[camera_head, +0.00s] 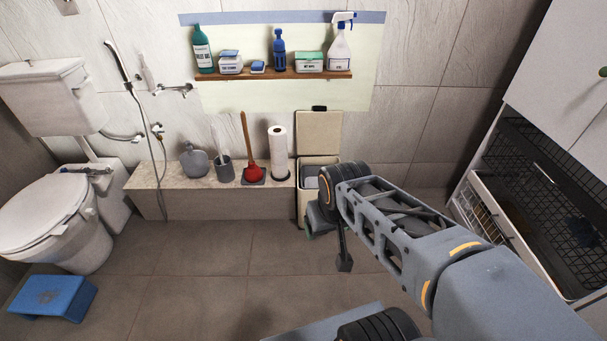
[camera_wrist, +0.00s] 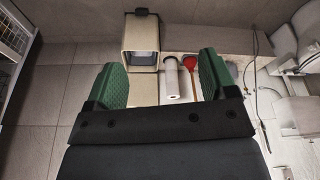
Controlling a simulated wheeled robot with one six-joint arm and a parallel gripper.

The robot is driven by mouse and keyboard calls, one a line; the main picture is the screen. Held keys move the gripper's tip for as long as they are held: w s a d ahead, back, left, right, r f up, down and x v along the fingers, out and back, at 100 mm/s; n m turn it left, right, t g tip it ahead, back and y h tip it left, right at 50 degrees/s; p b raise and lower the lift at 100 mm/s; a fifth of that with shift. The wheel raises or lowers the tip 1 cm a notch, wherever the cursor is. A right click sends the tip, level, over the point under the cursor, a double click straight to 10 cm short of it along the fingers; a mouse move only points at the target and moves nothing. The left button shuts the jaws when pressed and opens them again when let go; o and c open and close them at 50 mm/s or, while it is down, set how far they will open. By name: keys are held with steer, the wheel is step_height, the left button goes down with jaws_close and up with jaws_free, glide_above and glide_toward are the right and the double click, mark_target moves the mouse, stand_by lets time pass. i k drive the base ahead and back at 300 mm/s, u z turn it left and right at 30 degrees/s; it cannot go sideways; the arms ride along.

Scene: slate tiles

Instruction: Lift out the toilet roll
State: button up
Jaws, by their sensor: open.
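A tall white paper roll (camera_head: 278,152) stands upright on a dark base on the stone ledge. It also shows between my finger tips in the wrist view (camera_wrist: 170,78). Just right of it is a cream bin (camera_head: 303,206) with its lid raised; the wrist view shows the bin too (camera_wrist: 128,45). A pale grey lining or content shows inside it, but I cannot make out a toilet roll there. My gripper (camera_wrist: 162,80) has its green fingers spread wide with nothing between them. It is in front of the bin and ledge, apart from both; my arm hides part of the bin.
A red plunger (camera_head: 252,171), a brush in a grey holder (camera_head: 225,170) and a grey jug (camera_head: 194,162) stand along the ledge. A shelf (camera_head: 270,75) of cleaning bottles hangs above. A blue stool (camera_head: 52,297) sits front left, wire drawers at right. The middle floor is clear.

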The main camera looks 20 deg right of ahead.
mark_target(277, 135)
steer(key=u, duration=0.25)
steer(key=i, duration=0.95)
steer(key=u, duration=0.7)
steer(key=i, duration=0.65)
steer(key=u, duration=0.35)
